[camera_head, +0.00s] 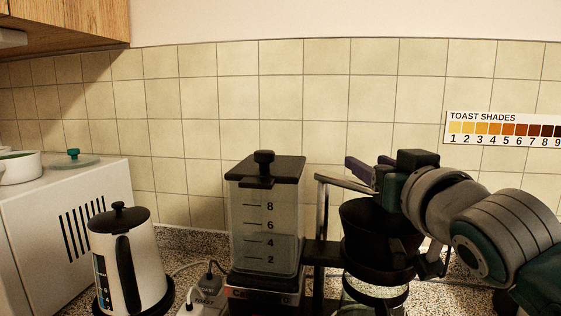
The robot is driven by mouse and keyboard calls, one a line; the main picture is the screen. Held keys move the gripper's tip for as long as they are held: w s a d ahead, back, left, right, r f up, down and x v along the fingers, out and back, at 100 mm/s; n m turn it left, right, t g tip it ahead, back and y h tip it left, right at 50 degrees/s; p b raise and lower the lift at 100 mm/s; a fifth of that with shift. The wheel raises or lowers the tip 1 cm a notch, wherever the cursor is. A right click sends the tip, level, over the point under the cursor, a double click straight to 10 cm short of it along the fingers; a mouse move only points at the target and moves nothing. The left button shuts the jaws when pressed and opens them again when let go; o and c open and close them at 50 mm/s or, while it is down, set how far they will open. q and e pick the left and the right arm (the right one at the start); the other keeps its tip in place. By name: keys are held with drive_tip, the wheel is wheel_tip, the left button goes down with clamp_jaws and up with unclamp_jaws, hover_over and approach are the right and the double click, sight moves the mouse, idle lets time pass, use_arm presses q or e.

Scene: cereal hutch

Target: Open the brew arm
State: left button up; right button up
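The coffee maker has a clear water tank (265,225) marked 2 to 8 with a black lid, and a dark filter basket (380,238) to its right. The brew arm (343,183) is a thin metal tube on top of an upright post between them. It reaches right over the basket towards my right gripper (372,172). My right gripper is at the tube's far end, above the basket. Its fingers are partly hidden, and I cannot tell whether they touch or grip the tube. My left gripper is out of view.
A glass carafe (374,293) is under the basket. A white kettle (130,262) with black handle stands at left, in front of a white appliance (62,215). A plugged power strip (200,302) is near the tank. The tiled wall is close behind.

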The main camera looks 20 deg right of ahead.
clamp_jaws()
idle(1.1)
